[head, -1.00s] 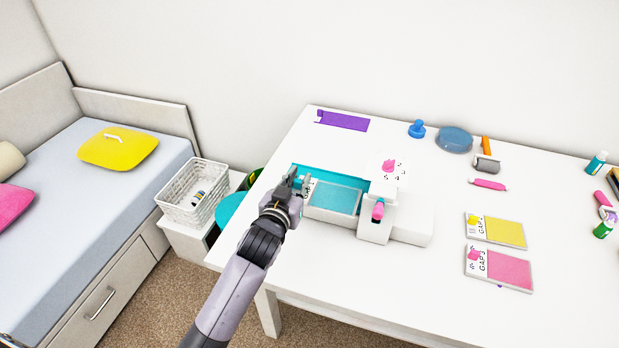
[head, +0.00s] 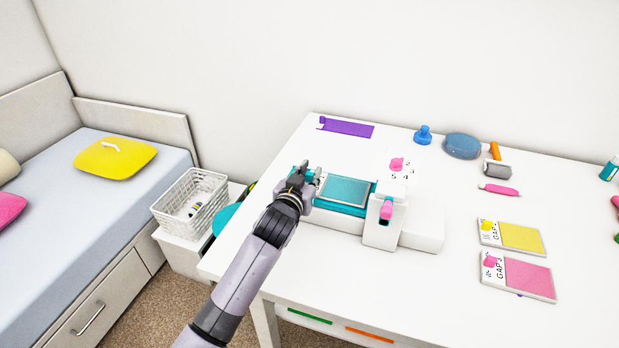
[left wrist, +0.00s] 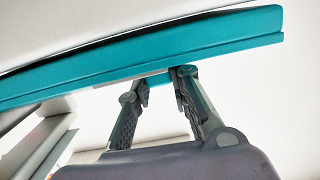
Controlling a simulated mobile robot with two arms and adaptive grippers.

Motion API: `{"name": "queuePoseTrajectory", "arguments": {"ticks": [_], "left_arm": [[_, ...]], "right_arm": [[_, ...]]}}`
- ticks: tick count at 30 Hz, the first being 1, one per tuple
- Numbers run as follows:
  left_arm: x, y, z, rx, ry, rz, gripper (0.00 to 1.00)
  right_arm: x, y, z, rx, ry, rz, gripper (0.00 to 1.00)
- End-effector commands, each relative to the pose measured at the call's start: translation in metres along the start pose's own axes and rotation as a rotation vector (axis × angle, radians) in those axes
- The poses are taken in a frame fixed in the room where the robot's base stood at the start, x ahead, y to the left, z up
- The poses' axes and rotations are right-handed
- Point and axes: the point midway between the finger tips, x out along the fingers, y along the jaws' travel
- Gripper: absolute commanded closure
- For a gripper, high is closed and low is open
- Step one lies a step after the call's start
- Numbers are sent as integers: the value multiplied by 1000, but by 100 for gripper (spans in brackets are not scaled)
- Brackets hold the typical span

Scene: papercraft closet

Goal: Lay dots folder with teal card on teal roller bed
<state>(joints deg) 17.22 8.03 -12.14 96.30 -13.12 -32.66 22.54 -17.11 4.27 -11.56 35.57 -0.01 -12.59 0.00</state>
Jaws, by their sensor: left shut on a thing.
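The dots folder with teal card (head: 346,190) is a thin panel with a pale border and a light strip at its left end. My left gripper (head: 309,176) is shut on that left end. The teal roller bed (head: 340,209) belongs to the white press and shows under the folder along its front edge and at the left. The folder lies over the bed; I cannot tell whether it touches. In the left wrist view, a long teal edge (left wrist: 150,50) runs across just beyond my left fingertips (left wrist: 160,84). My right gripper is out of view.
The white press body (head: 384,220) with a pink handle (head: 386,208) stands directly right of the folder. A yellow folder (head: 522,237) and a pink folder (head: 527,276) lie farther right. A white basket (head: 190,205) stands left of the table (head: 450,300).

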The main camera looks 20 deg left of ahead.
Motion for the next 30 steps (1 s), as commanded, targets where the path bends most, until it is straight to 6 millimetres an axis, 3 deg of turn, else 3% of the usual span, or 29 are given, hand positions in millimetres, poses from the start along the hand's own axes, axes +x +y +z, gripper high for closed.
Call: {"name": "queuePoseTrajectory", "arguments": {"ticks": [6, 7, 15, 26, 30], "left_arm": [[0, 0, 3, 0, -1, 0, 100], [0, 0, 2, 0, -1, 0, 80], [0, 0, 2, 0, -1, 0, 62], [0, 0, -2, 1, 1, 0, 61], [-15, 0, 0, 0, 0, 1, 61]], "right_arm": [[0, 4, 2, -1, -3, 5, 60], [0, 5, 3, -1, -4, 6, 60], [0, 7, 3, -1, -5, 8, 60], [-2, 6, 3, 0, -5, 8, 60], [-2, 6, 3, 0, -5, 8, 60]]}}
